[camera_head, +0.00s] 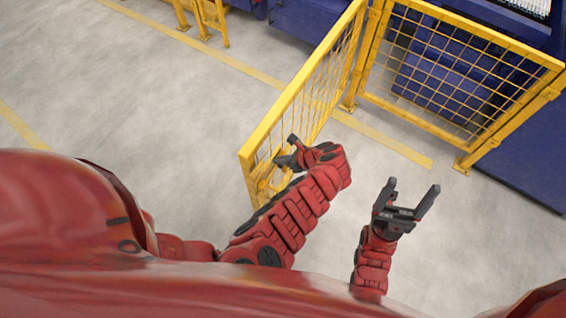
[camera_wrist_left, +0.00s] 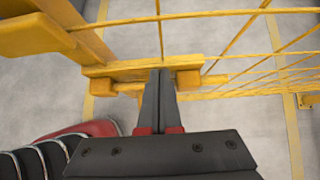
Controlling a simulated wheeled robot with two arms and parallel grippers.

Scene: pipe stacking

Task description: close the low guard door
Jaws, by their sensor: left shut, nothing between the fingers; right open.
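The low guard door (camera_head: 315,92) is a yellow frame with wire mesh. In the head view it stands open, swung out from the post at the fence corner, its free edge towards me at the left. My left gripper (camera_head: 287,151) is at the door's free end, on its right side. In the left wrist view my left gripper (camera_wrist_left: 160,74) is shut and empty. Its fingertips overlap a yellow handle bar (camera_wrist_left: 130,68) between its two blocks; contact cannot be told. My right gripper (camera_head: 413,187) is open and empty above the floor, right of the door.
A fixed yellow mesh fence panel (camera_head: 455,65) stands at the upper right, with a blue machine (camera_head: 440,85) behind it. A yellow line (camera_head: 385,140) crosses the grey floor (camera_head: 130,95). More yellow fencing (camera_head: 208,18) stands at the far left. The floor left of the door is clear.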

